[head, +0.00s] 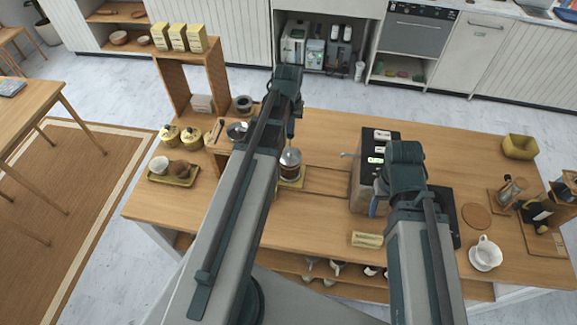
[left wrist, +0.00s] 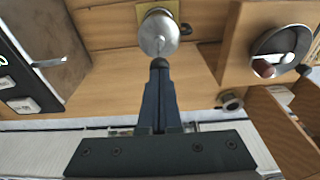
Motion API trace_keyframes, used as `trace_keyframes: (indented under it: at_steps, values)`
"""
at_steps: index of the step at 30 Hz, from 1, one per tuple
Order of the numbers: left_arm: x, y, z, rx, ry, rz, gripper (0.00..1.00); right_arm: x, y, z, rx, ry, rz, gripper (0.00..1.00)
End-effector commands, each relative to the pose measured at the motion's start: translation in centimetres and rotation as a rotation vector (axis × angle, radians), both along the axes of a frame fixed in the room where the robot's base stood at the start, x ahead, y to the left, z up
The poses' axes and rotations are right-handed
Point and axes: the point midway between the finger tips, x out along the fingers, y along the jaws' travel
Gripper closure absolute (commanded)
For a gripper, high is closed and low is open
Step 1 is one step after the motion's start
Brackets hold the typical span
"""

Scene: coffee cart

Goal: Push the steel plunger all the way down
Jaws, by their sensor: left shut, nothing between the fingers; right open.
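My right gripper (head: 379,204) is open beside the coffee machine, partly hidden by my arm.
The coffee machine (head: 362,186) stands right of the press. Counter in front of the press is clear.

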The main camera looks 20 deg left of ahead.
Motion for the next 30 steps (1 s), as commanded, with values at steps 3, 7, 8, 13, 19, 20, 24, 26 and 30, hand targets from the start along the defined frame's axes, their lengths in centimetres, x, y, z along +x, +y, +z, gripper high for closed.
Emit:
trace_keyframes:
  at_steps: [3, 7, 8, 13, 19, 20, 24, 26, 30]
  values:
    - [0.0, 0.0, -0.4, 0.000, 0.000, 0.000, 1.00, 0.0, 0.0, -0.4, 0.000, 0.000, 0.000, 0.39]
    - [0.0, 0.0, -0.6, 0.000, 0.000, 0.000, 1.00, 0.0, 0.0, -0.6, 0.000, 0.000, -0.001, 0.39]
    - [0.0, 0.0, -0.7, 0.000, 0.000, 0.000, 1.00, 0.0, 0.0, -0.7, 0.000, 0.000, -0.001, 0.39]
    - [0.0, 0.0, -1.1, 0.000, 0.000, 0.000, 1.00, 0.0, 0.0, -1.1, 0.000, 0.000, -0.001, 0.39]
    - [0.0, 0.0, -1.5, 0.000, 0.000, 0.000, 1.00, 0.0, 0.0, -1.5, 0.000, -0.001, -0.001, 0.39]
    - [0.0, 0.0, -1.5, 0.000, 0.000, 0.000, 1.00, 0.0, 0.0, -1.5, 0.000, -0.001, -0.001, 0.39]
    - [0.0, 0.0, -1.8, 0.000, 0.000, 0.000, 1.00, 0.0, 0.0, -1.8, 0.000, -0.001, -0.002, 0.39]
    - [0.0, 0.0, -2.0, 0.000, 0.000, 0.000, 1.00, 0.0, 0.0, -2.0, 0.000, -0.001, -0.002, 0.39]
    - [0.0, 0.0, -2.3, 0.000, 0.000, 0.000, 1.00, 0.0, 0.0, -2.3, 0.000, -0.001, -0.002, 0.39]
